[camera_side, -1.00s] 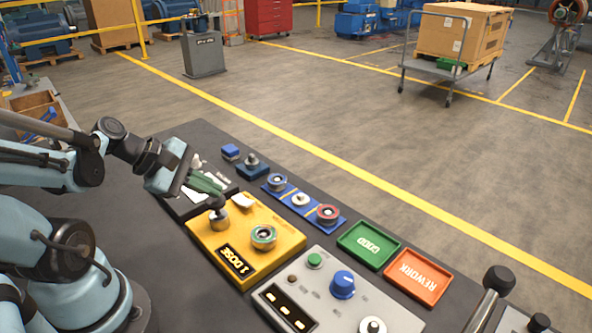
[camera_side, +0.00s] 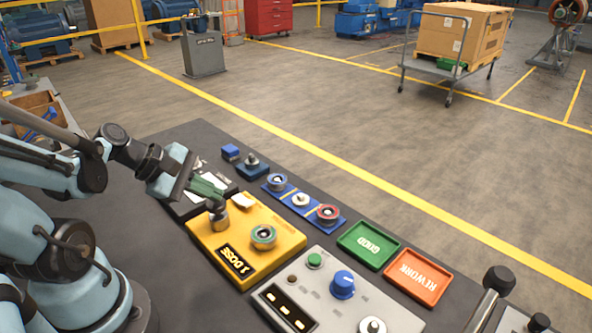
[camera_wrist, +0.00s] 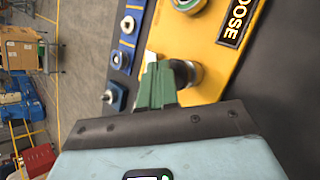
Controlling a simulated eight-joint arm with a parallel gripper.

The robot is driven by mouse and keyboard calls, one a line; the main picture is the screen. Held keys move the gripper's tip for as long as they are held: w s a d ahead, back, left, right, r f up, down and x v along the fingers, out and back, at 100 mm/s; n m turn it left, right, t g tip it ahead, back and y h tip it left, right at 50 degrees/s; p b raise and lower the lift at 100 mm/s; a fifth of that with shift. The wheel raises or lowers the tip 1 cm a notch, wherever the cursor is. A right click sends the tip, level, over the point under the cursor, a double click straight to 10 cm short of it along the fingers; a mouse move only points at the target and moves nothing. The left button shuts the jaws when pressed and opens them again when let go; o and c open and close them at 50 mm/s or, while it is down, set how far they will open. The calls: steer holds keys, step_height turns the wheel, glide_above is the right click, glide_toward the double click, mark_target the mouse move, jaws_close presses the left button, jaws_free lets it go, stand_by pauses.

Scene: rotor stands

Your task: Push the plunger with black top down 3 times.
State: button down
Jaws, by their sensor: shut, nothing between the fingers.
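The plunger with the black top (camera_side: 217,207) stands upright on the yellow block (camera_side: 255,222) labelled "1 DOSE". My gripper (camera_side: 219,196) is shut and empty, its green fingers just above or against the black top. I cannot tell for certain whether they touch it. In the wrist view the green fingers (camera_wrist: 158,68) overlap the plunger (camera_wrist: 188,73), hiding part of it. A round metal part with a green ring (camera_side: 263,236) sits on the same yellow block, to the right of the plunger.
A grey control panel (camera_side: 388,306) with a blue knob (camera_side: 342,284) lies to the right. A blue strip (camera_side: 287,190) with round parts, a green GOOD tray (camera_side: 368,242) and an orange REWORK tray (camera_side: 418,276) line the table's far edge.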

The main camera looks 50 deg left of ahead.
mark_target(211, 204)
steer(key=shift+f, duration=0.5)
stand_by(0.5)
steer(key=shift+r, duration=1.55)
steer(key=shift+r, duration=2.5)
stand_by(0.4)
step_height(211, 204, up, 4)
steer(key=shift+f, duration=0.1)
stand_by(0.3)
